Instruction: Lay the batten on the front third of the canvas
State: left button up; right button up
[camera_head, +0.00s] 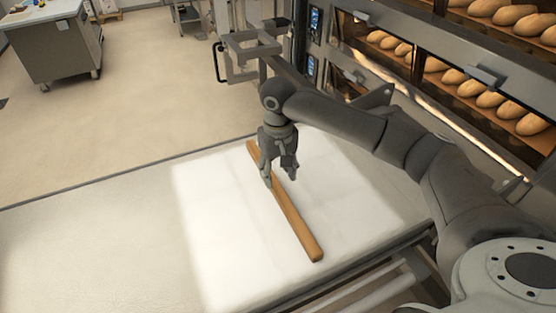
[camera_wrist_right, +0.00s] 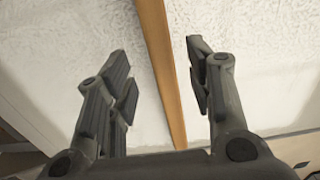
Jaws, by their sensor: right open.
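The batten (camera_head: 297,224) is a long light-brown wooden bar. It lies on the white canvas (camera_head: 215,235), running from the far edge toward the near right in the head view. My right gripper (camera_head: 280,178) is above the batten near its middle to far part, pointing down. In the right wrist view the batten (camera_wrist_right: 162,70) passes between the two open fingers of the right gripper (camera_wrist_right: 160,85), with a gap to each finger. I cannot tell the exact height of the fingertips over the canvas. My left gripper is in neither view.
A deck oven (camera_head: 400,65) with several loaves stands at the right behind my right arm. A metal frame (camera_head: 250,48) stands at the oven's left. A grey cabinet (camera_head: 60,52) is at the far left. The surface left of the canvas (camera_head: 90,245) is bare.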

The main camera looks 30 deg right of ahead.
aim_at(278, 188)
notch_tip(278, 188, up, 7)
jog(key=b, duration=0.1)
jog(key=shift+f, duration=0.15)
dwell(0.5)
